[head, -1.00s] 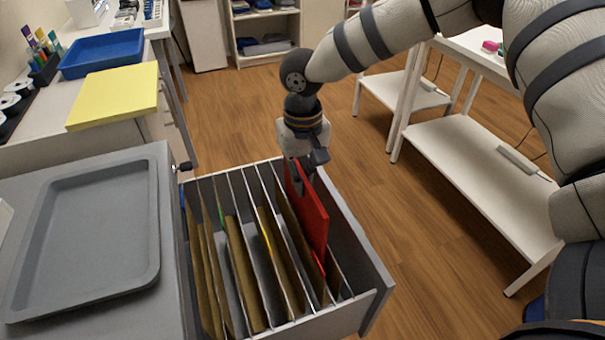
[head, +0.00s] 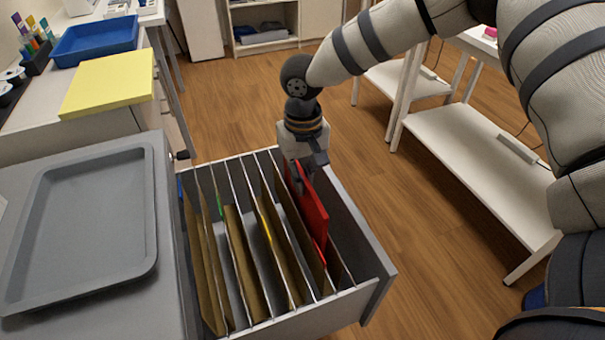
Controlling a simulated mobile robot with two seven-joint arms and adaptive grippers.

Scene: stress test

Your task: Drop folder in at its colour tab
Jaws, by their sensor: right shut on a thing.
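A red folder (head: 314,220) stands upright at the right side of the open drawer (head: 372,262), its lower part down between dividers. My right gripper (head: 299,186) is shut on the folder's far top end. Several tan folders (head: 240,265) stand in the drawer between pale dividers. Coloured tabs show on dividers: blue at the far left, green (head: 219,206) and yellow (head: 266,228). A red tab cannot be made out beside the red folder. My left gripper is not in view.
A grey tray (head: 80,225) lies on the cabinet top left of the drawer. A yellow folder (head: 108,82) and a blue bin (head: 95,40) lie behind it. White shelf tables (head: 480,170) stand at the right, with open wooden floor between.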

